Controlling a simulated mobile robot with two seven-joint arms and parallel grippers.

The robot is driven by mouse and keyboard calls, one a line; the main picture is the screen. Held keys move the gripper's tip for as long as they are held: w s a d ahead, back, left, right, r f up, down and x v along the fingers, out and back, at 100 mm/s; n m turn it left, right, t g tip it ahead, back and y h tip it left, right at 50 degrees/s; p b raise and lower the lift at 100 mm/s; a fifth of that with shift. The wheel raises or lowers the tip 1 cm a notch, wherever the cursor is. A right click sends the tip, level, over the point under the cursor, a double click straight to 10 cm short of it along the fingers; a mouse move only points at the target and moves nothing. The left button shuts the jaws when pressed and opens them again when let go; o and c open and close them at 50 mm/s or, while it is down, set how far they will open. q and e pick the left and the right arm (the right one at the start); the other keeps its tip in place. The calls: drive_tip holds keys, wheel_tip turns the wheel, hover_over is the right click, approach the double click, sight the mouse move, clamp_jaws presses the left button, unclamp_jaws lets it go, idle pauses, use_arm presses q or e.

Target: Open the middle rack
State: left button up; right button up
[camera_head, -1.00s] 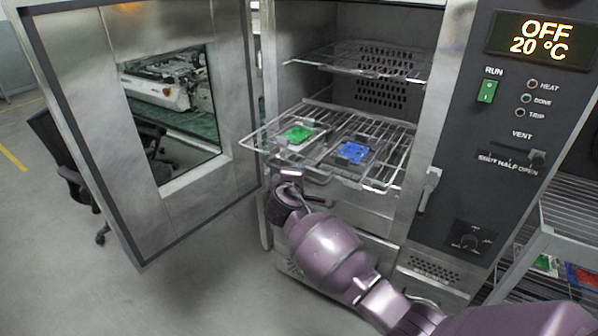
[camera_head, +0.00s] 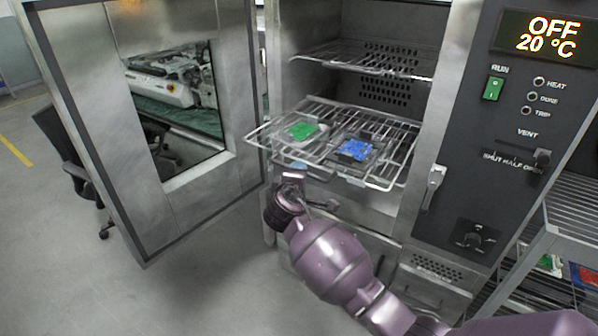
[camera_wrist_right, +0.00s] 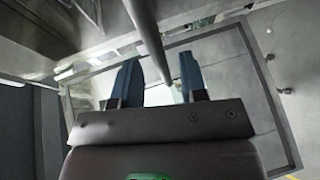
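The middle rack (camera_head: 400,128) is a wire shelf that sticks out of the front of the open oven. A green board (camera_head: 302,131) and a blue board (camera_head: 355,150) lie on it in trays. My right gripper (camera_head: 292,170) is just below the rack's front left part, partly hidden by its own wrist. In the right wrist view, the two blue fingers (camera_wrist_right: 160,80) are apart, and a metal bar (camera_wrist_right: 150,40) runs through the gap between them in the picture. I cannot tell if they touch it. My left gripper is not in view.
The oven door (camera_head: 185,200) stands wide open at the left, close to my right gripper. An upper wire rack (camera_head: 365,62) sits inside the oven. The control panel (camera_head: 500,150) is at the right. A shelf cart (camera_head: 570,220) stands at the far right. Open floor lies at lower left.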

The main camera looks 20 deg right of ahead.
drive_tip(key=v, duration=0.8)
drive_tip(key=s+d+f+m+g+y, duration=0.1)
drive_tip(key=s+d+f+m+y, duration=0.2)
drive_tip(key=s+f, duration=0.8)
drive_tip(key=s+d+f+m+g+y, duration=0.1)
drive_tip(key=s+d+f+m+y, duration=0.3)
drive_tip(key=s, duration=1.3)
drive_tip(key=d+f+m, duration=0.3)
drive_tip(key=d+f, duration=0.2)
drive_tip(key=f, duration=0.2)
drive_tip(key=shift+s+f+m, duration=0.35)
drive_tip(key=shift+m, duration=0.05)
